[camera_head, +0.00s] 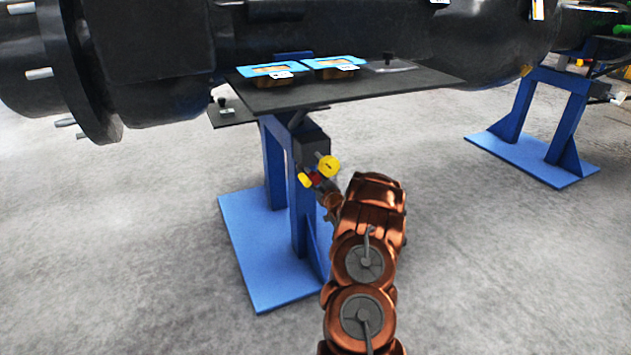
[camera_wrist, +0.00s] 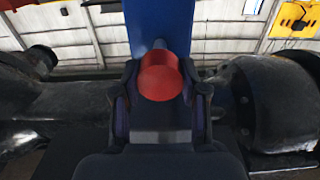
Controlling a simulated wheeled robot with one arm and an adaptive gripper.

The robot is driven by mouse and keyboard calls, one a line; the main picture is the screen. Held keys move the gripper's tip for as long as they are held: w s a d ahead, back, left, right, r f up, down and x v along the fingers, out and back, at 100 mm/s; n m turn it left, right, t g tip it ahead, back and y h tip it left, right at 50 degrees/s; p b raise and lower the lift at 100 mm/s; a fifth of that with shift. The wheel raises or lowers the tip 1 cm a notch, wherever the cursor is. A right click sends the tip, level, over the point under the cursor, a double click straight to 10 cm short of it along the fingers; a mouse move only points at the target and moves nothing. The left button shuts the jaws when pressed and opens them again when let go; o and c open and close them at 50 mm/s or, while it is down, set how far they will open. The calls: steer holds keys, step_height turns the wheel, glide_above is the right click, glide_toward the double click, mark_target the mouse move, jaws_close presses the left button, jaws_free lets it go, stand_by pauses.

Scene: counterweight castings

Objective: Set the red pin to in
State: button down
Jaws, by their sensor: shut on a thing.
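The red pin (camera_wrist: 160,76) has a round red head and shows in the middle of the wrist view, in front of a blue post (camera_wrist: 160,22). My gripper (camera_wrist: 162,98) has a dark finger on each side of the pin and is shut on it. In the head view, my copper arm reaches up to the blue stand (camera_head: 274,160). A small patch of red shows there between yellow round parts (camera_head: 329,166), close to the stand's upright.
A dark shelf (camera_head: 400,82) with two blue-topped trays (camera_head: 268,71) juts out above my gripper. A large black casting (camera_head: 140,60) lies across the back. A second blue stand (camera_head: 540,125) is at the right. The grey floor around is clear.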

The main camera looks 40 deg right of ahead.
steer(key=shift+w, duration=0.15)
steer(key=shift+p+x, duration=0.9)
steer(key=shift+x, duration=1.3)
steer(key=shift+d+r, duration=0.1)
steer(key=c, duration=0.6)
jaws_free()
steer(key=v, duration=1.2)
